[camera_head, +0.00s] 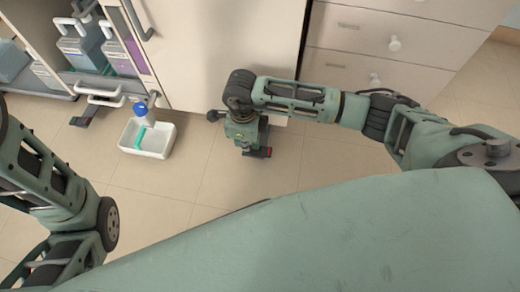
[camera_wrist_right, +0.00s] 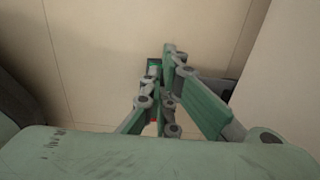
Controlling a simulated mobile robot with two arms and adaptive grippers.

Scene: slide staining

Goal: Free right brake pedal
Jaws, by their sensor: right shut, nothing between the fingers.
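A dark pedal with a red end (camera_head: 262,153) sticks out low over the floor, just beneath my right gripper (camera_head: 248,144) in the head view. The gripper and wrist hide most of it. My right gripper points down and is shut and empty, its fingers together in the right wrist view (camera_wrist_right: 170,50). A dark piece with a small green patch (camera_wrist_right: 155,64) shows behind the fingertips, and a bit of red shows lower between the fingers. I cannot tell whether the fingers touch the pedal. My left arm comes in at the left; its gripper is out of view.
A pale cabinet front (camera_head: 225,50) stands behind, with drawers (camera_head: 385,42) at the right. A second dark pedal (camera_head: 88,115) sits at the left below shelves of bottles (camera_head: 85,45). A white tray (camera_head: 163,145) is on the floor side.

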